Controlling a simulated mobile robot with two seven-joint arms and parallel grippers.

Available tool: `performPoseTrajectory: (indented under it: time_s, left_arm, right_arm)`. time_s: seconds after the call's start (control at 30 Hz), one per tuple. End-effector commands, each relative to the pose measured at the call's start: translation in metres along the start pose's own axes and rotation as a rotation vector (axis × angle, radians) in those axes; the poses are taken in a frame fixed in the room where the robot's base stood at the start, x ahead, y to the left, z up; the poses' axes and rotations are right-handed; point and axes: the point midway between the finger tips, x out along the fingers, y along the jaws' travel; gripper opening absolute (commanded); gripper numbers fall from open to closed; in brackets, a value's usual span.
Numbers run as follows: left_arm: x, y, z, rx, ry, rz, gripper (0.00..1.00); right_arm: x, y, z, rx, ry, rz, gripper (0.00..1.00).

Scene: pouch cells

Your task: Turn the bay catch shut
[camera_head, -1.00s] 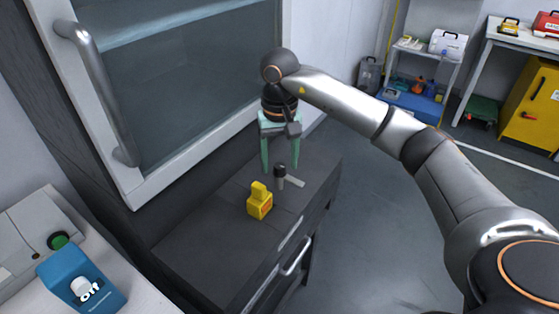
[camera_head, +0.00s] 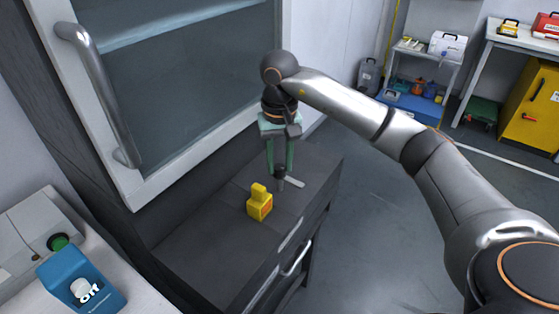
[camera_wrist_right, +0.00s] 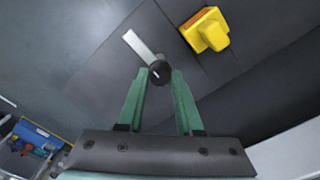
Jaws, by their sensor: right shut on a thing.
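The bay catch has a dark upright knob (camera_wrist_right: 160,72) and a flat light-grey bar (camera_head: 293,181) at its foot, on the dark bench top. In the head view the bar points to the right, toward the bench's front edge. My right gripper (camera_head: 281,175) reaches down from above with green fingers. It is shut on the knob, which sits between the fingertips in the right wrist view (camera_wrist_right: 160,76). A yellow block-like piece (camera_head: 260,204) stands on the bench to the left of the catch, apart from the gripper. My left gripper is not in view.
A cabinet with a glazed door and metal handle (camera_head: 100,95) rises behind the bench (camera_head: 205,255). A blue box marked "Off" (camera_head: 82,280) stands at lower left. Shelves and a yellow cabinet (camera_head: 530,105) are far right. The floor between is clear.

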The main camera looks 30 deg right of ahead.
Motion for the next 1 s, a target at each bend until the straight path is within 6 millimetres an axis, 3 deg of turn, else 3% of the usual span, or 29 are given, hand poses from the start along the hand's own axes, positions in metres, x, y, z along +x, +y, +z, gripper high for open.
performPoseTrajectory:
  time_s: [0.47, 1.0]
  left_arm:
    - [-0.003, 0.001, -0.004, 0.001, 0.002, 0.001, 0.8]
    - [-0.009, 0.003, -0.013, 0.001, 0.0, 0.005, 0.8]
  right_arm:
    - [-0.002, 0.001, -0.001, 0.108, 0.002, 0.001, 0.0]
    - [-0.002, 0.001, -0.001, 0.586, 0.002, 0.001, 0.0]
